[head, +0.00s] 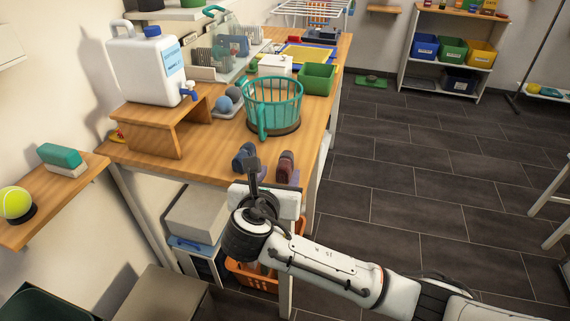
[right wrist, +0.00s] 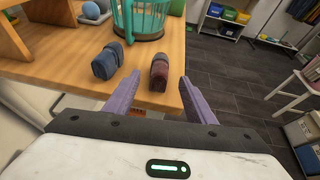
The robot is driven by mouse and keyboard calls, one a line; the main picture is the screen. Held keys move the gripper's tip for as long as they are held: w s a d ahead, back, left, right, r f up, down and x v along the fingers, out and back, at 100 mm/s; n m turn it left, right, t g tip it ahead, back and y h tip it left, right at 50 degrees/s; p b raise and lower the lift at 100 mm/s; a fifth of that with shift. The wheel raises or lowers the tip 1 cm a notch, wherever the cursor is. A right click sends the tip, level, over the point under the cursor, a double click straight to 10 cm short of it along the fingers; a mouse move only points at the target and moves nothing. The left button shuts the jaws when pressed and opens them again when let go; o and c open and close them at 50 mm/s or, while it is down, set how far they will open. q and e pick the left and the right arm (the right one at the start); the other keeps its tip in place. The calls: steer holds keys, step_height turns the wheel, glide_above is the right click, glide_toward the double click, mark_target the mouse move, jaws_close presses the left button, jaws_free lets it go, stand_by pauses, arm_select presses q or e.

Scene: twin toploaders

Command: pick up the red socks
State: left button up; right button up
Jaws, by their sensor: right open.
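The red socks (head: 286,165) are a rolled dark red bundle near the front edge of the wooden table. They also show in the right wrist view (right wrist: 159,74), just ahead of my right gripper and between the lines of its two fingers. My right gripper (right wrist: 156,88) is open and empty, with purple-tinted fingers spread apart. In the head view, my right gripper (head: 274,180) is at the table's front edge, close to the socks. A blue rolled sock bundle (right wrist: 115,61) lies to the left of the red one, a small gap apart. My left gripper is not in view.
A teal basket (head: 273,92) stands on the table (head: 212,157) behind the socks. A wooden riser (head: 153,141) with a white jug (head: 143,68) is at the left. An orange crate (head: 250,279) sits below the table. Open floor lies to the right.

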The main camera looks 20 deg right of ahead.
mark_target(285, 163)
steer(key=x, duration=0.9)
steer(key=shift+w+f, duration=0.1)
steer(key=shift+c, duration=0.4)
steer(key=c, duration=1)
